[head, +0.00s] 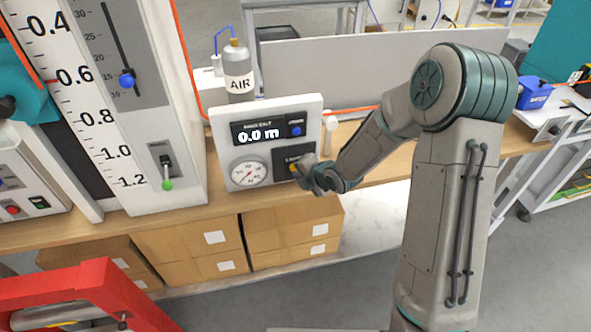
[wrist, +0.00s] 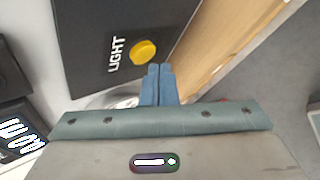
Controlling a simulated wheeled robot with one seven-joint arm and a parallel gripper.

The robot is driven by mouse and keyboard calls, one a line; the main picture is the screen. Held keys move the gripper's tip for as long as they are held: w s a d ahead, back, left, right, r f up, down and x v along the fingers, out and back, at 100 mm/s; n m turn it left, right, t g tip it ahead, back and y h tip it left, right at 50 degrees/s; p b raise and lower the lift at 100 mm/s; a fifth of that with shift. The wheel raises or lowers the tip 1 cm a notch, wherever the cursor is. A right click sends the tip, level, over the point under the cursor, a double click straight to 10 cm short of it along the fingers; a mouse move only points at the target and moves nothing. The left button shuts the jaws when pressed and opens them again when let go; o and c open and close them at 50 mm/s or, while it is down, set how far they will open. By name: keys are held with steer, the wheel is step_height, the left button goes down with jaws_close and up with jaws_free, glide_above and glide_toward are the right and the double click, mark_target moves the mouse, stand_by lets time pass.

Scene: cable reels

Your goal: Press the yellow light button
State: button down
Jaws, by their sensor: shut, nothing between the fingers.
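The yellow light button (wrist: 144,52) sits on a dark panel beside the word LIGHT in the wrist view. In the head view the panel (head: 283,157) is on the front of a white meter box (head: 218,129), and my gripper covers most of the button. My gripper (wrist: 158,69) is shut and empty, its blue fingertips together just below the button in the wrist view. I cannot tell whether the tips touch the panel. My gripper also shows in the head view (head: 300,170), in front of the lower right of the box.
The box has a 0.0 m display (head: 258,135), a blue button (head: 296,130) and a round gauge (head: 249,173). An AIR bottle (head: 238,75) stands behind it. A scaled column with a green-tipped lever (head: 167,184) is at left. Cardboard boxes (head: 187,250) lie under the wooden bench.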

steer(key=shift+s+d+b, duration=0.25)
steer(key=shift+s+b, duration=0.05)
steer(key=shift+s, duration=0.6)
steer(key=shift+s+d+b, duration=0.25)
steer(key=shift+s+b, duration=0.05)
steer(key=shift+s, duration=0.55)
steer(key=shift+s+d+b, duration=0.25)
steer(key=shift+s+b, duration=0.05)
steer(key=shift+s, duration=0.6)
